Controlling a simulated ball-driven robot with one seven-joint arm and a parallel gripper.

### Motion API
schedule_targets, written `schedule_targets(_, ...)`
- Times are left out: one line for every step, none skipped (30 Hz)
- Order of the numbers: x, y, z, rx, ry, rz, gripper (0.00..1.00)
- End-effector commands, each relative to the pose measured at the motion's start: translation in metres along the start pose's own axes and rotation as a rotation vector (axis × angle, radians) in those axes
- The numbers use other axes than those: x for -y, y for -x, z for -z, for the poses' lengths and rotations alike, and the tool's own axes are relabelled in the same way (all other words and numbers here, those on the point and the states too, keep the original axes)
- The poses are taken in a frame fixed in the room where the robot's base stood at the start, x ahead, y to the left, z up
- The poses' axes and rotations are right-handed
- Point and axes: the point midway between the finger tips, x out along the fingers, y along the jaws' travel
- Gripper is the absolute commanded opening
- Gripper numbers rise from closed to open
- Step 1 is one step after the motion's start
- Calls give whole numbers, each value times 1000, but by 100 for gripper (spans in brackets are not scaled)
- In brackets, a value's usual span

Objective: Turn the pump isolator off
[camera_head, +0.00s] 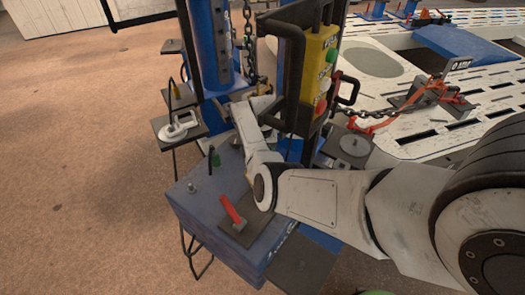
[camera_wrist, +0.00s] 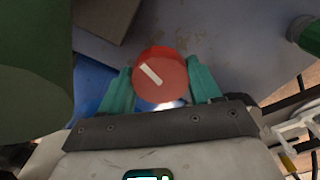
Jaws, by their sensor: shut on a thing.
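In the wrist view a round red knob (camera_wrist: 172,82) with a white bar mark sits on a grey-blue surface. I take it to be the pump isolator. Its white mark slants from upper left to lower right. My gripper (camera_wrist: 161,70) has its two teal fingers on either side of the knob, shut on it. In the head view my arm reaches over the blue cabinet (camera_head: 192,210); I cannot make out the fingers or the red knob there.
A red-handled lever (camera_head: 231,211) and a green knob (camera_head: 215,158) stand on the cabinet top. A yellow control box (camera_head: 319,68) hangs close behind my arm. A chain (camera_head: 370,127) and a slotted white platform (camera_head: 425,145) lie to the right. The floor at left is clear.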

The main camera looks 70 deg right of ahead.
Motion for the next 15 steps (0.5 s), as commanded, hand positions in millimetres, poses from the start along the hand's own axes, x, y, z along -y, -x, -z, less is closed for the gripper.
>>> schedule_targets(-1, -3, -4, 11, 43, 0, 33)
schedule_targets(-1, -3, -4, 11, 69, 0, 33)
schedule_targets(-1, -3, -4, 12, 103, -1, 33)
schedule_targets(-1, -4, -4, 12, 126, 0, 33)
schedule_targets(-1, -4, -4, 13, 149, 0, 33)
schedule_targets(-2, -4, -4, 13, 179, 0, 33)
schedule_targets(-2, -4, -5, 13, 200, 0, 33)
schedule_targets(-2, -4, -5, 14, 219, 0, 33)
schedule_targets(-2, -4, -5, 14, 246, 0, 33)
schedule_targets(-2, -4, -5, 13, 263, 0, 33)
schedule_targets(-2, -5, -5, 13, 280, 0, 33)
schedule_targets(-2, -5, -5, 14, 299, 1, 33)
schedule_targets(-2, -5, -5, 14, 313, 1, 33)
schedule_targets(-2, -5, -5, 13, 325, 2, 33)
schedule_targets(-2, -5, -5, 13, 342, 1, 33)
